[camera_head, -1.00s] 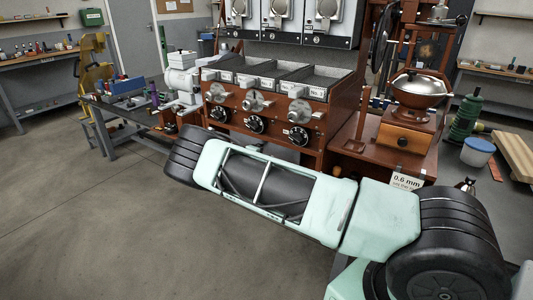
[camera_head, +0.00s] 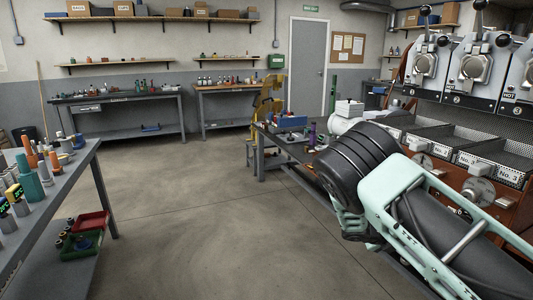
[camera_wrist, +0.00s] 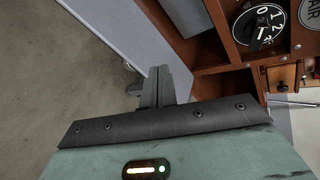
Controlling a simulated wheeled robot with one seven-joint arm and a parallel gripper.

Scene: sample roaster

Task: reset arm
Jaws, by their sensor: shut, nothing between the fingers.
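My gripper (camera_wrist: 158,80) shows in the wrist view as dark grey fingers beyond the pale green wrist housing. It is shut and empty. A brown wooden cabinet face with a numbered black dial (camera_wrist: 259,24) is to its right, and bare floor is to its left. In the head view my pale green and black arm is folded across the lower right, in front of the roaster (camera_head: 480,190). My gripper cannot be made out in the head view.
A workbench with bottles and tools (camera_head: 45,185) stands at left, with red and green bins (camera_head: 88,224) on its lower shelf. A dark bench (camera_head: 270,140) adjoins the roaster. Wall benches (camera_head: 120,97) line the back. The middle floor (camera_head: 190,220) is clear.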

